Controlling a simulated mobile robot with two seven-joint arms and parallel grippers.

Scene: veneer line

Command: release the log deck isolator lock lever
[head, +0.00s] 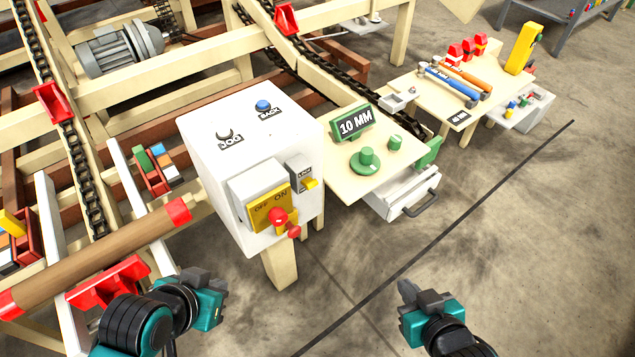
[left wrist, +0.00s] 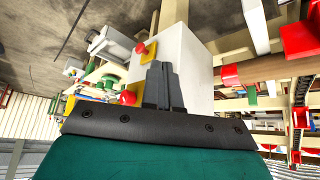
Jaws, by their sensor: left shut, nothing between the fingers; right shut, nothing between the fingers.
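The white control cabinet (head: 240,150) stands in the middle of the head view. Its front carries a grey isolator box with a yellow OFF/ON plate (head: 268,207) and a red and yellow handle (head: 281,218). Right of the plate is a small grey lock block (head: 299,172) with a yellow lock lever (head: 311,183) sticking out to the right. My left gripper (head: 212,287) is shut and empty, in front of and below the cabinet, apart from the lever. In the left wrist view its closed fingers (left wrist: 163,86) overlap the cabinet (left wrist: 187,62). My right gripper (head: 420,294) is shut and empty over the floor.
A log (head: 100,255) lies on red supports left of the cabinet. A table (head: 345,180) with a green 10 MM sign (head: 352,122) and a drawer (head: 405,195) stands to the cabinet's right. The floor between my grippers is clear. The cabinet top has JOG and BACK controls.

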